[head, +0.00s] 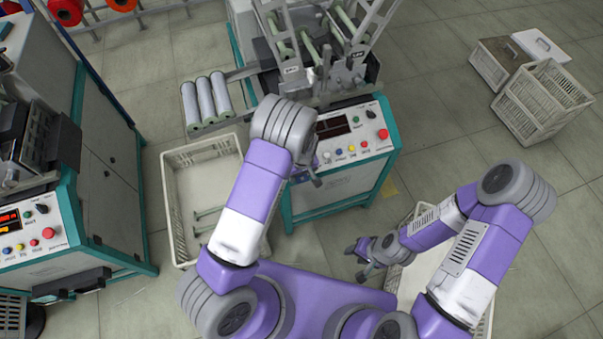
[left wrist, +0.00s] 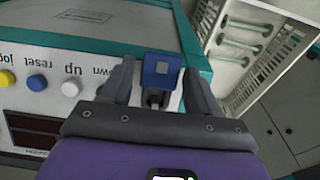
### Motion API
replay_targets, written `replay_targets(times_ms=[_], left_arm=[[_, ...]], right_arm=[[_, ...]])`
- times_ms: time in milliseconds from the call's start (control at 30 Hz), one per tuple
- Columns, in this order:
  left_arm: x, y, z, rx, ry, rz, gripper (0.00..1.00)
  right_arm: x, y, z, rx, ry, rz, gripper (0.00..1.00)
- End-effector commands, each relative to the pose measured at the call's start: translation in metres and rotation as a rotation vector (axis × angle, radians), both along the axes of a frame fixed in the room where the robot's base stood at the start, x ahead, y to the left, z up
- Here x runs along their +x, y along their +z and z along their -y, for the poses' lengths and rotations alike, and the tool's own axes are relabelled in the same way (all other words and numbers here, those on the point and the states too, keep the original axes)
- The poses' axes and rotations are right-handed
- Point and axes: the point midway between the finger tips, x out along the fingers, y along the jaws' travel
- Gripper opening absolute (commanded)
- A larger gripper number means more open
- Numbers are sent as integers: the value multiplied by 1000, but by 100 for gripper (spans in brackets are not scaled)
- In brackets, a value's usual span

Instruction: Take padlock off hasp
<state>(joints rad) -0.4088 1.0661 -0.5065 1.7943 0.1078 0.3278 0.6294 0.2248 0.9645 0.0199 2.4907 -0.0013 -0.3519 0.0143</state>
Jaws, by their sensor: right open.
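The blue padlock (left wrist: 162,70) shows in the left wrist view, in front of the machine's pale front panel, with a metal part just below it in the picture. My left gripper (left wrist: 160,85) has its two dark fingers spread, one on either side of the padlock. A gap shows on the left side; contact on the right side is unclear. The hasp cannot be made out clearly. In the head view my left gripper (head: 314,172) is at the front of the winding machine (head: 335,190), largely hidden by my arm. My right gripper (head: 364,256) is open and empty, low and away from the machine.
A control panel (head: 352,136) with coloured buttons is just above my left gripper. A white crate (head: 178,215) with rods inside stands left of the machine. Another crate (head: 420,268) is under my right arm. A second machine (head: 60,225) stands far left.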

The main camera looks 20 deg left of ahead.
Motion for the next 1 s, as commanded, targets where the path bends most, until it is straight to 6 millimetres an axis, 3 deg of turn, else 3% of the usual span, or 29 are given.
replay_targets(times_ms=[33,333,1000], left_arm=[[0,0,0,0,0,0,52],[0,0,0,0,0,0,8],[6,3,-4,1,1,4,7]], right_arm=[[0,0,0,0,0,0,43],[0,0,0,0,0,0,43],[0,1,0,0,0,0,43]])
